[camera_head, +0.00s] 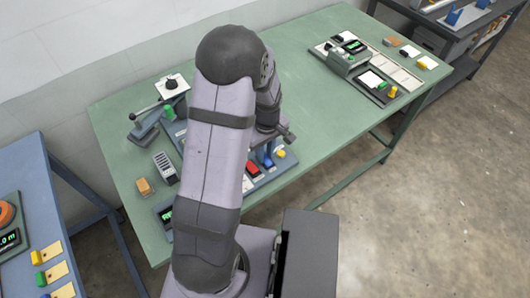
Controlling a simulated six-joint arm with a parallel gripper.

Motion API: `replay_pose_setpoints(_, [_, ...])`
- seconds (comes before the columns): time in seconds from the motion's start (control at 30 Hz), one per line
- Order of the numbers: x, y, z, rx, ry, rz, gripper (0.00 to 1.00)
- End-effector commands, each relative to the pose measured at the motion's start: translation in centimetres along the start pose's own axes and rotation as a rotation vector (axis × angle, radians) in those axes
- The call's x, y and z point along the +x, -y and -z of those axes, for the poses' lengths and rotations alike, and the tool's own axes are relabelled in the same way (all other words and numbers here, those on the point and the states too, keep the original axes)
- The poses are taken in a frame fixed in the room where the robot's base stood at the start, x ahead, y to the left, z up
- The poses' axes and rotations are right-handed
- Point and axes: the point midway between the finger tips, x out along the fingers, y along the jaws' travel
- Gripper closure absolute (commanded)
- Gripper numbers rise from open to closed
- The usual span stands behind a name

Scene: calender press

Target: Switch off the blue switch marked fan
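A blue-grey control panel (262,180) lies on the green table, partly hidden behind my arm. A small blue part (266,158), possibly the blue switch, stands on it just below my wrist. No fan label is readable, and I cannot tell the switch's position. My gripper (272,143) is pointed down over the panel, close to the blue part. Its fingers are too small and covered to show whether they are open or touching anything.
The green table (310,110) is bare right of my arm. A device (349,56) with cards and coloured pieces sits at its far right. A lever device (158,108), a grey slotted block (165,168) and an orange block (145,187) are at left. A blue table (32,165) stands left.

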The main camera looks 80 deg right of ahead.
Motion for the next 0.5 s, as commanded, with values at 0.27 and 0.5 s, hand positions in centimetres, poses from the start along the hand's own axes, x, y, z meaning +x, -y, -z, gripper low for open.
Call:
replay_pose_setpoints(0.27, [-0.04, -0.02, 0.06, 0.000, 0.000, -0.001, 0.61])
replay_pose_setpoints(0.5, [-0.49, -0.09, 0.09, 0.000, -0.001, -0.002, 0.61])
